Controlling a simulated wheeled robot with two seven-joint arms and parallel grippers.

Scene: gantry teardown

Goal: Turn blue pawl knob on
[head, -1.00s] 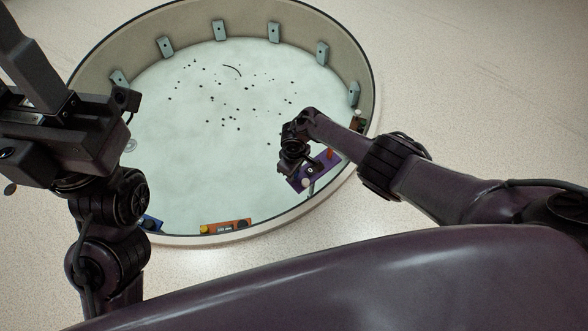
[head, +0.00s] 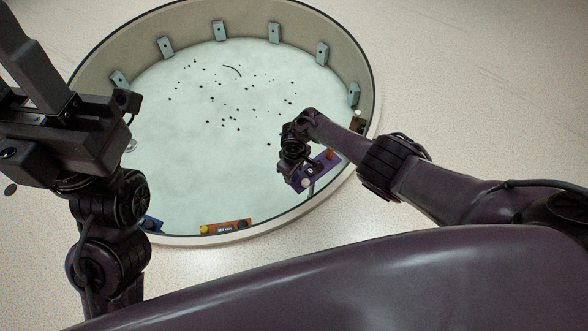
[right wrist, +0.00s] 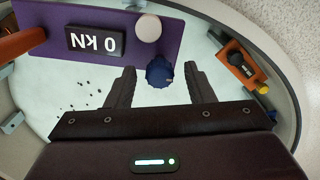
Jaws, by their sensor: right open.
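The blue pawl knob (right wrist: 159,71) is a dark blue, lobed knob at the lower edge of a purple panel (right wrist: 165,45) in the right wrist view. My right gripper (right wrist: 160,80) is open, with one finger on each side of the knob. A gap shows between the knob and each finger. In the head view the right gripper (head: 300,178) hangs over the purple panel (head: 325,168) and hides the knob. My left arm's dark end (head: 75,130) is at the left of the head view; its fingers cannot be made out clearly.
The panel carries a display reading 0 kN (right wrist: 94,41), a white round knob (right wrist: 148,28) and an orange handle (right wrist: 22,43). An orange unit (head: 226,227) and a blue unit (head: 152,223) sit at the near rim of the round pit (head: 200,150). The pit's middle is open, with small dark specks.

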